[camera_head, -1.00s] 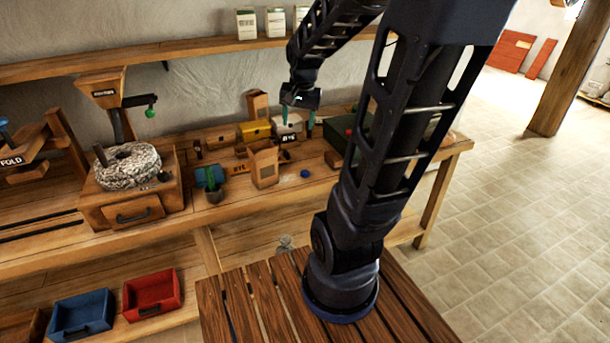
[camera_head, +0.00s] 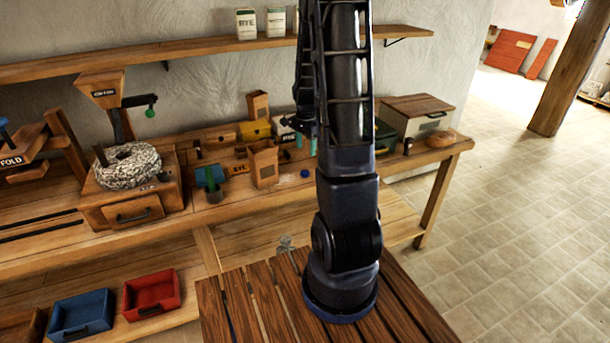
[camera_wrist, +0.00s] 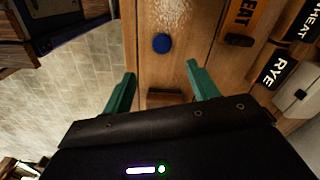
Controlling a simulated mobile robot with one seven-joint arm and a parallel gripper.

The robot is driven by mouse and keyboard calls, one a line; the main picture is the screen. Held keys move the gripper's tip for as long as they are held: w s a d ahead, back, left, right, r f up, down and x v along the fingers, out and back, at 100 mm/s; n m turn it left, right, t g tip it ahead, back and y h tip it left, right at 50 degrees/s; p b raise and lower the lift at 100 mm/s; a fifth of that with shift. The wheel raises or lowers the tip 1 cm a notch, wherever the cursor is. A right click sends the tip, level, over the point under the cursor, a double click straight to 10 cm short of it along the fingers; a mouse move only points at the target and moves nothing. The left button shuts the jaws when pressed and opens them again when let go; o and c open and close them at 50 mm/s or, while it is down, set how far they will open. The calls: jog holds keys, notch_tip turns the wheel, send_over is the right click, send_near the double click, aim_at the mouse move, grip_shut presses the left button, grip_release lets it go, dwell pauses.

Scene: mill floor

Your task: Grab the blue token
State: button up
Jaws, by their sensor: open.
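The blue token (camera_head: 305,173) is a small round disc lying on the wooden workbench (camera_head: 240,205), right of an open paper-coloured box. In the wrist view the blue token (camera_wrist: 162,43) lies flat near the bench edge, ahead of and between the fingers. My gripper (camera_wrist: 160,78) has its two green fingers spread apart with nothing between them. In the head view my gripper (camera_head: 306,146) is above the bench, beyond the token and partly hidden by my arm.
A stone mill (camera_head: 127,167) stands further left.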

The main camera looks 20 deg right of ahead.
aim_at(305, 172)
jog(key=shift+w+a+f, duration=0.1)
jog(key=shift+f, duration=2.7)
jog(key=shift+w+f, duration=0.1)
jog(key=shift+f, duration=2.7)
jog(key=c, duration=1.1)
jog(key=shift+o, duration=0.2)
jog(key=shift+r, duration=0.1)
